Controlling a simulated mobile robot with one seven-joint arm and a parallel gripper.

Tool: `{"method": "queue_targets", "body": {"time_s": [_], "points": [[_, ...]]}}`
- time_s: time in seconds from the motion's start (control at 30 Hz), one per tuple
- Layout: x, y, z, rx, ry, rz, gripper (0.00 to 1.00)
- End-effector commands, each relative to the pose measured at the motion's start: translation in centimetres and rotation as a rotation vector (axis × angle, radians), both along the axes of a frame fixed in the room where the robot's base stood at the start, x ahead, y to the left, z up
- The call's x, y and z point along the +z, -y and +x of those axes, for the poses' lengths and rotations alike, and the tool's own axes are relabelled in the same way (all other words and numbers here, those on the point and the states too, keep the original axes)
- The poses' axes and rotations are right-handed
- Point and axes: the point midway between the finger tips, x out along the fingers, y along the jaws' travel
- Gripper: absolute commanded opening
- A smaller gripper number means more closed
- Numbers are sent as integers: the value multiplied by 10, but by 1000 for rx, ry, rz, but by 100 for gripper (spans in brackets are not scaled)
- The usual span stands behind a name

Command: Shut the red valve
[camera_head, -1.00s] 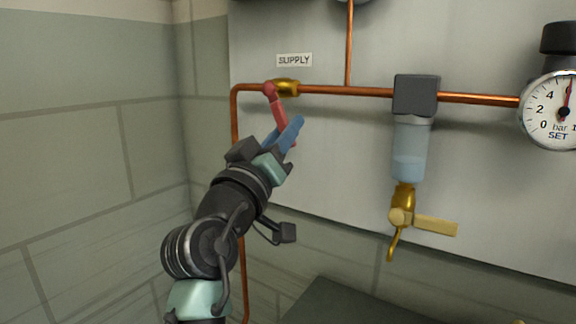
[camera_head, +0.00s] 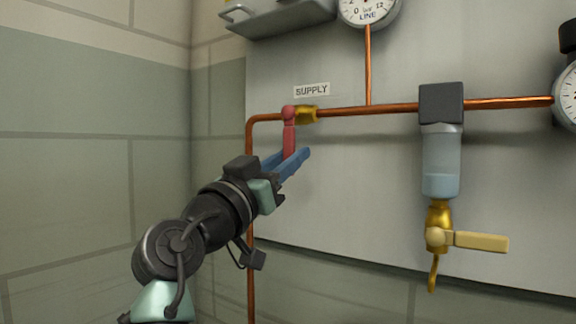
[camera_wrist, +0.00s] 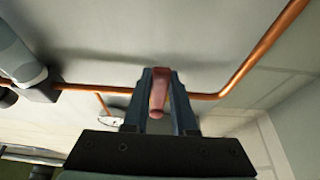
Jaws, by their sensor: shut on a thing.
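The red valve handle (camera_head: 289,138) hangs about straight down from the brass valve body (camera_head: 305,114) on the copper pipe, just under the SUPPLY label (camera_head: 311,90). My gripper (camera_head: 290,160) comes from the lower left, its blue fingers on both sides of the handle's lower part. In the wrist view the red handle (camera_wrist: 158,95) lies between the two fingers of my gripper (camera_wrist: 160,88), which are shut on it. The brass valve body is hidden in the wrist view.
A filter bowl (camera_head: 441,162) with a yellow-handled drain tap (camera_head: 480,241) hangs to the right. A gauge marked LINE (camera_head: 368,8) and a grey shelf (camera_head: 280,18) are above. A wall stands close on the left. The panel between handle and bowl is clear.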

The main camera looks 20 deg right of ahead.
Motion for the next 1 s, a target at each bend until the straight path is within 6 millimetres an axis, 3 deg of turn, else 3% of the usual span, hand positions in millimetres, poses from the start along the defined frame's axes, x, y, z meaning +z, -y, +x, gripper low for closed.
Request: {"method": "queue_targets", "body": {"time_s": [0.33, 0.37, 0.5, 0.83, 1.0], "points": [[0, -1, 1, 7, 5, 4, 0], [1, -1, 1, 7, 5, 4, 28], [1, -1, 1, 6, 5, 4, 54], [0, -2, 0, 4, 4, 3, 55], [-6, -14, -8, 6, 3, 2, 55]]}}
